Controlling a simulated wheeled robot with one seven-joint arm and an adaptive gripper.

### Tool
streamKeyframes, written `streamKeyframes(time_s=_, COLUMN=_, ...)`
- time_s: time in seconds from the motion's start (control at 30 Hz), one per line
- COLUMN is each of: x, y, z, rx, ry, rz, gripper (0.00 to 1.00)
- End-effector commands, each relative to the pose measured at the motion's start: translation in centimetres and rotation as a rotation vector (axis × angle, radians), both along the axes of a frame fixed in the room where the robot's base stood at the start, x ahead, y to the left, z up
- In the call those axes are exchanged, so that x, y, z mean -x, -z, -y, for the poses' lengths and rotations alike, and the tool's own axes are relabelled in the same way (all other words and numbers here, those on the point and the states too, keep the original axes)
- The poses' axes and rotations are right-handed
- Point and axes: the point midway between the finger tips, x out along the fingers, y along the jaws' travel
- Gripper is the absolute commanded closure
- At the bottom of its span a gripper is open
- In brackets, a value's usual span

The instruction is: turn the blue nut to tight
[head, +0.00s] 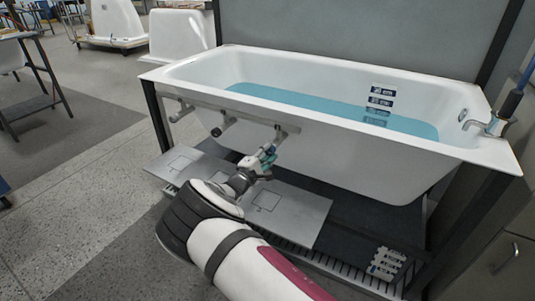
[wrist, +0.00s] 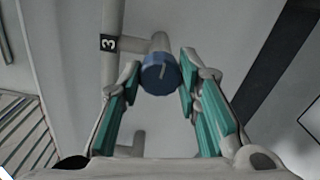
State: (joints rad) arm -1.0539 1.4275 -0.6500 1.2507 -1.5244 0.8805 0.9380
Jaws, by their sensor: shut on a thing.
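The blue nut (wrist: 160,74) sits on the end of a short pipe stub and shows in the wrist view between my two green-padded fingers. It has a pale mark on its face. My gripper (head: 267,156) is shut on the nut, one finger on each side, in front of the tub. In the head view the nut is mostly hidden by my gripper. A black tag with a white 3 (wrist: 109,43) is on the pipe left of the nut.
A grey pipe rail (head: 245,115) with several stubs runs along the front of the white bathtub (head: 345,160), which holds blue water (head: 300,100). Grey metal plates (head: 300,205) lie below. A tap (head: 490,126) is at the right.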

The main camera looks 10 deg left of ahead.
Motion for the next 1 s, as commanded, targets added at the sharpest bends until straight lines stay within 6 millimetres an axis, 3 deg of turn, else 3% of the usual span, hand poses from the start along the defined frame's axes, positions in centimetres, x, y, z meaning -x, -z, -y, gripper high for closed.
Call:
streamKeyframes(time_s=0.3, x=0.0, y=0.1, z=0.1, rx=-0.001, ry=0.002, rz=0.0, gripper=0.97)
streamKeyframes(time_s=0.33, x=0.0, y=0.1, z=0.1, rx=-0.001, ry=0.002, rz=0.0, gripper=0.65)
streamKeyframes(time_s=0.4, x=0.0, y=0.1, z=0.1, rx=-0.001, ry=0.002, rz=0.0, gripper=0.49)
streamKeyframes(time_s=0.77, x=0.2, y=0.0, z=-0.1, rx=0.0, ry=0.0, rz=0.0, gripper=0.49)
streamKeyframes(time_s=1.0, x=3.4, y=0.0, z=-1.4, rx=0.0, ry=-0.003, rz=-0.002, gripper=0.49)
